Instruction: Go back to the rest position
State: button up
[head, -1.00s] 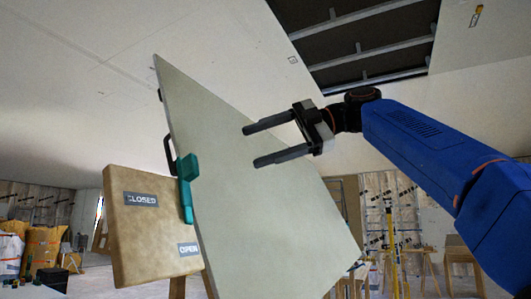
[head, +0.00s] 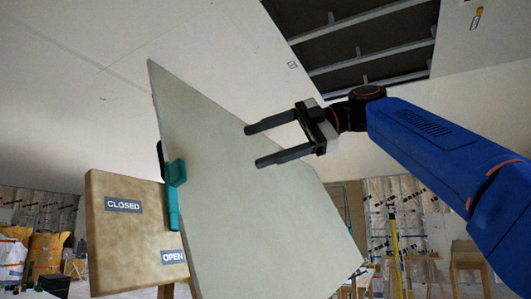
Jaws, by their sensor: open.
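My gripper (head: 250,146) is open and empty in the head view, its two dark fingers pointing left. It shows in front of the large pale panel (head: 235,215), which stands tilted. Whether the fingers touch the panel is hard to tell, but nothing is between them. My blue arm reaches in from the right. A teal clamp or handle (head: 173,195) is at the panel's left edge, beside a tan box (head: 125,240) with the labels CLOSED (head: 123,205) and OPEN (head: 172,257).
The ceiling has a dark opening with metal battens (head: 360,50) above my arm. Filled sacks (head: 45,250) stand at the far left. A yellow pole (head: 394,250) and a wooden trestle (head: 466,262) are at the back right.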

jog(key=d+f+m+t+h, duration=0.2)
jog(key=d+f+m, duration=0.4)
jog(key=f, duration=0.4)
jog(key=d+f+m+t+h, duration=0.25)
jog(key=d+f+m, duration=0.35)
jog(key=f, duration=0.5)
jog(key=d+f+m+t+h, duration=0.2)
jog(key=d+f+m, duration=0.2)
jog(key=f+m, duration=0.5)
jog(key=s+d+f+m+h, duration=0.2)
jog(key=s+d+f+m, duration=0.2)
jog(key=f, duration=0.9)
jog(key=s+d+f+m+h, duration=0.3)
jog(key=s+d+f, duration=0.4)
jog(key=f, duration=0.6)
jog(key=s+d+f+m+h, duration=0.2)
jog(key=s+d+f+m, duration=0.2)
jog(key=f, duration=0.9)
jog(key=s+d+g, duration=0.1)
jog(key=d, duration=0.2)
jog(key=shift+s+d+f+m+h, duration=0.15)
jog(key=shift+s+f+m+h, duration=0.1)
jog(key=shift+f+m+h, duration=0.15)
jog(key=shift+r, duration=0.1)
jog(key=shift+c, duration=0.3)
